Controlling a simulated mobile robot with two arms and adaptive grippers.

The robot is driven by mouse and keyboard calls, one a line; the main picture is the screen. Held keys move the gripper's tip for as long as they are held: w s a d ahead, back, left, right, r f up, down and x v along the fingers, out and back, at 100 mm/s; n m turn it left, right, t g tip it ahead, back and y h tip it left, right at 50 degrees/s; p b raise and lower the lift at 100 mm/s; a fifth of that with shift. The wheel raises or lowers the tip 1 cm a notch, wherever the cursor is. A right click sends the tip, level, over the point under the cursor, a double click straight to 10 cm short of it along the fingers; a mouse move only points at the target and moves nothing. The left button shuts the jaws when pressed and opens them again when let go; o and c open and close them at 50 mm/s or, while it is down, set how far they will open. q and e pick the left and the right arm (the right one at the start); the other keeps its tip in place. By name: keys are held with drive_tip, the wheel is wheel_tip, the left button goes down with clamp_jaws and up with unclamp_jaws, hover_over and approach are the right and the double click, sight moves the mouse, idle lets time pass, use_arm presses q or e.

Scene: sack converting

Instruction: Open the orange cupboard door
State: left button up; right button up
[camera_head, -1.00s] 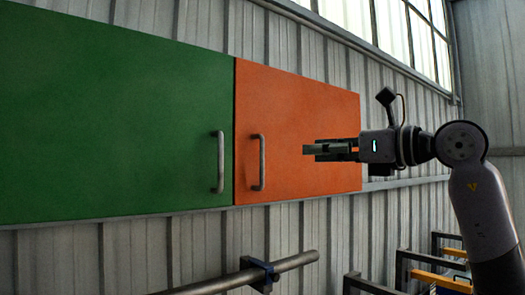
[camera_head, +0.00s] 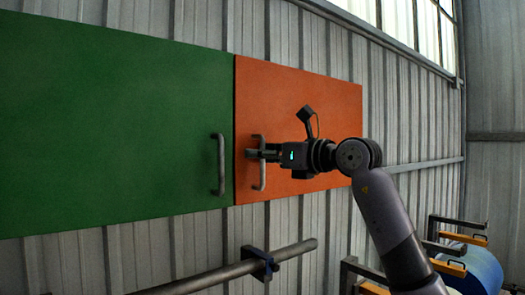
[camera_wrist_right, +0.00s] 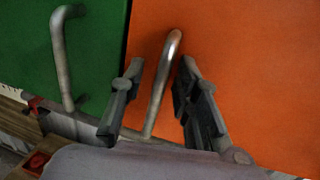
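The orange cupboard door (camera_head: 300,105) is closed, flush beside the green door (camera_head: 110,120). Its vertical metal bar handle (camera_head: 262,178) is near its left edge. My right gripper (camera_head: 256,154) is at that handle, coming from the right. In the right wrist view, the orange door's handle (camera_wrist_right: 163,80) stands between the two open fingers of my right gripper (camera_wrist_right: 155,98), with a gap visible on each side. The green door's handle (camera_wrist_right: 62,60) is left of the fingers. My left gripper is not in view.
The green door's own handle (camera_head: 220,163) is close to the left of my right gripper. Below the cupboard runs a metal pipe with a blue clamp (camera_head: 259,263). A blue roll (camera_head: 475,272) and racks with orange parts are at the lower right.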

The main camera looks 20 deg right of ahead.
clamp_jaws()
idle(0.3)
idle(0.6)
